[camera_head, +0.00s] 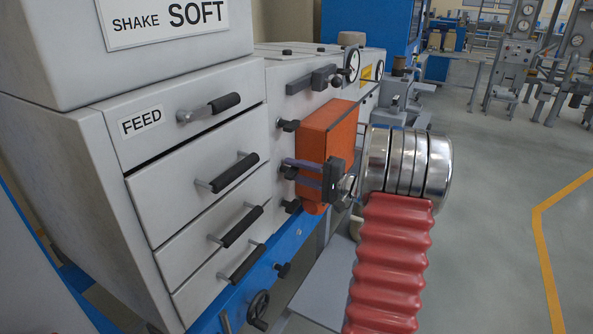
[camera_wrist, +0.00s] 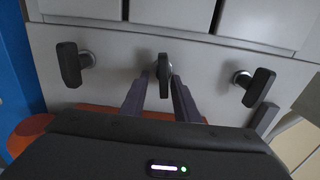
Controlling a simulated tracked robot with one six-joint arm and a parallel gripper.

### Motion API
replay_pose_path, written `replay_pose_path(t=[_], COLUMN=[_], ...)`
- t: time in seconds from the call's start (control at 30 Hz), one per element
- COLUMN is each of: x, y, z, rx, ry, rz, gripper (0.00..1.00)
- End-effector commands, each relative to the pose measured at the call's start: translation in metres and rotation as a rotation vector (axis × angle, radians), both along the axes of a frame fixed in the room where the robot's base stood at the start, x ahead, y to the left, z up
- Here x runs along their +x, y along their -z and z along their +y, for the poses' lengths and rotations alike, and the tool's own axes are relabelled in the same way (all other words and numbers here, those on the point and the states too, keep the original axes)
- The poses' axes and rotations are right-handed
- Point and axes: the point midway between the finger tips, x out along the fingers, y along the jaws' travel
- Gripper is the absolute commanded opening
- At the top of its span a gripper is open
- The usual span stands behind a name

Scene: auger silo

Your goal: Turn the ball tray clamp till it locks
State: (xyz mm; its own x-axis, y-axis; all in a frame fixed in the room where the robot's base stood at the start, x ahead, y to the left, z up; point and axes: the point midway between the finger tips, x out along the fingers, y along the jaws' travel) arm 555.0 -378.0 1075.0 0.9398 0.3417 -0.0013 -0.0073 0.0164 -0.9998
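Three black T-shaped clamp handles stand in a row on the grey machine front in the wrist view: a left one (camera_wrist: 69,65), a middle one (camera_wrist: 163,75) and a right one (camera_wrist: 259,88). No label beside them is readable, so I cannot tell by name which is the ball tray clamp. My gripper (camera_wrist: 161,78) has its two purple fingers on either side of the middle handle. A small gap shows on the left; contact on the right is unclear. In the head view my gripper (camera_head: 292,165) reaches left to the middle handle (camera_head: 287,173), which is partly hidden.
An orange box (camera_head: 328,130) stands close behind my gripper. Grey drawers (camera_head: 200,160) with black bar handles fill the machine front at left, under a FEED label (camera_head: 141,122). A blue rail (camera_head: 270,260) with a handwheel (camera_head: 258,310) runs below. Open floor lies at right.

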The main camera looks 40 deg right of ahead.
Motion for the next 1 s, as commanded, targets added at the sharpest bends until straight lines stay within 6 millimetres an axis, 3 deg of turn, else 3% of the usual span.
replay_pose_path(t=[0.33,1.0], x=[-0.02,-0.121], y=[-0.001,0.001], z=[-0.01,-0.045], rx=[-0.002,0.0], ry=[0.006,0.002], rz=[-0.002,0.0], gripper=[0.28,0.28])
